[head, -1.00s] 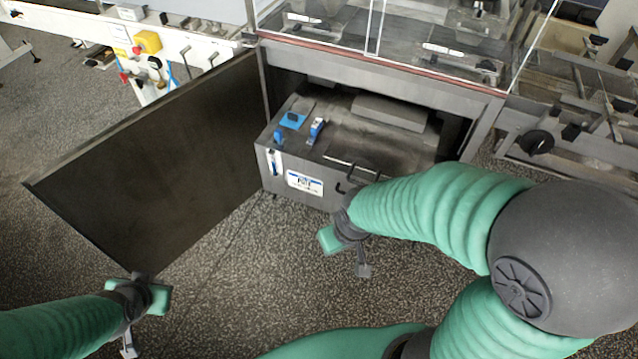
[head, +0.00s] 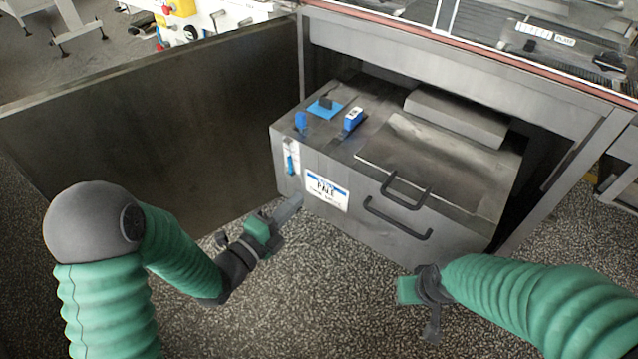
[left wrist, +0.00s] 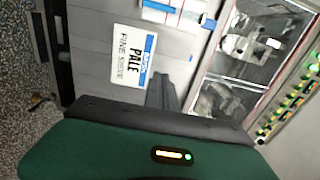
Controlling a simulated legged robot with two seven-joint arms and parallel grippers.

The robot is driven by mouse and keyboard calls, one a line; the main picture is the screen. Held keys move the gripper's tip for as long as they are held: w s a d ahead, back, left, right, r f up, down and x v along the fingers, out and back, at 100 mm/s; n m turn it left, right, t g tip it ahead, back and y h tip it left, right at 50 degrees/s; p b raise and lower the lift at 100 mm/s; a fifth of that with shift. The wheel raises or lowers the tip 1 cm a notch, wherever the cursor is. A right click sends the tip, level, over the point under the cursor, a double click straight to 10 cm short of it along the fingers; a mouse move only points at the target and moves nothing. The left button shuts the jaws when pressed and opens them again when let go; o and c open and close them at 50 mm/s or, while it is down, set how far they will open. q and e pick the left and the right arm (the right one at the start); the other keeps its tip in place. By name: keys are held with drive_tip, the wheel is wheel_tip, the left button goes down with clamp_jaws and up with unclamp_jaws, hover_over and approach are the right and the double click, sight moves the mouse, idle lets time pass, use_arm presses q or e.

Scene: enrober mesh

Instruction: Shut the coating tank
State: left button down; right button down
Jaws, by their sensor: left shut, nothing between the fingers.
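The coating tank (head: 365,165) is a grey metal box jutting forward from the opening of a low cabinet.
The cabinet door (head: 150,110) stands wide open on the left. The cabinet frame (head: 570,165) rises right of the tank. Blue fittings (head: 353,119) stand on the tank top. Speckled floor (head: 330,290) in front is clear.

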sight(325, 174)
use_arm(q)
drive_tip(key=b+x, duration=0.1)
drive_tip(key=x, duration=0.6)
drive_tip(key=shift+d+f+b, duration=0.1)
drive_tip(key=shift+d+b, duration=0.2)
drive_tip(key=shift+d, duration=0.05)
drive_tip(key=shift+w+d, duration=0.2)
drive_tip(key=shift+w, duration=0.4)
drive_tip(key=shift+d, duration=0.15)
drive_tip(key=shift+w, duration=0.1)
